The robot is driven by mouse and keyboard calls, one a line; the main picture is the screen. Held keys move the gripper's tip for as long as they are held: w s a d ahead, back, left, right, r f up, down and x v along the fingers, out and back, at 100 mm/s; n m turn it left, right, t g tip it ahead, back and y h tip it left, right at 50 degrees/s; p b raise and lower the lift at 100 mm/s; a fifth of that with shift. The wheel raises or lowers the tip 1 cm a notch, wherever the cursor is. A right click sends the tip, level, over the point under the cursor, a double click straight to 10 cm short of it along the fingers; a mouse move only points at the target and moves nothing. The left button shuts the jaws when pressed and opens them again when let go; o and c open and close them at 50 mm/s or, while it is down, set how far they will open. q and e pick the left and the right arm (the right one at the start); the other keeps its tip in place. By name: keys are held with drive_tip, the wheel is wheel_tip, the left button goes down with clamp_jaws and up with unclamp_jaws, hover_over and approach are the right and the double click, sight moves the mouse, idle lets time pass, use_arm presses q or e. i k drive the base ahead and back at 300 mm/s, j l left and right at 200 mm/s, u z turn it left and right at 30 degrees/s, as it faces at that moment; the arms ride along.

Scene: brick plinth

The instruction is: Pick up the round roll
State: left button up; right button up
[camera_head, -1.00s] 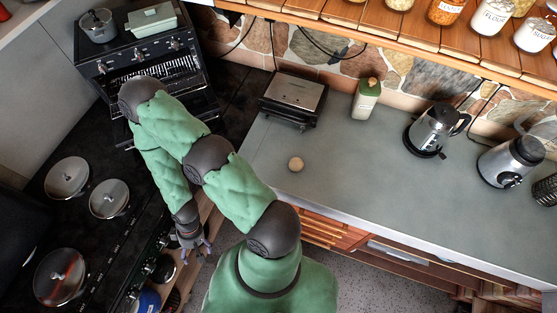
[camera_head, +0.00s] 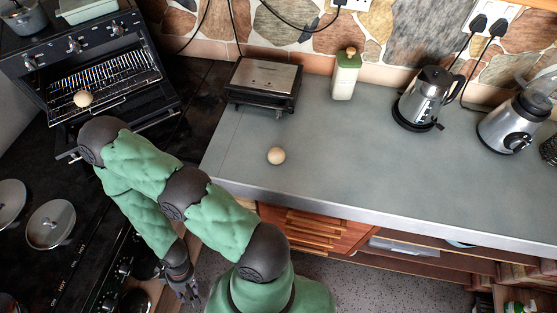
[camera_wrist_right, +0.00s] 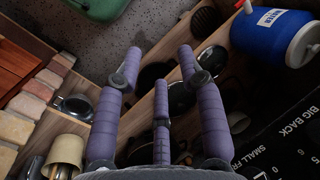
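A small round tan roll (camera_head: 277,155) sits on the grey counter (camera_head: 340,165), near its front left part. A similar round roll (camera_head: 84,98) is at the open oven's wire rack at the upper left. My right gripper (camera_head: 183,288) hangs low between stove and counter, well apart from both rolls. In the right wrist view its three purple fingers (camera_wrist_right: 158,62) are spread, with nothing held between them. No roll shows in that view. My left gripper is not in view.
A blue water container (camera_wrist_right: 272,35) and shelf are near my right gripper. The counter's middle is clear.

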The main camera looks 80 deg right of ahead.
sight(276, 155)
drive_tip(key=z, duration=0.4)
drive_tip(key=k+j+z, duration=0.1)
drive_tip(key=z, duration=0.35)
drive_tip(key=j+z, duration=0.1)
drive_tip(key=z, duration=0.3)
drive_tip(key=k+z, duration=0.1)
drive_tip(key=z, duration=0.3)
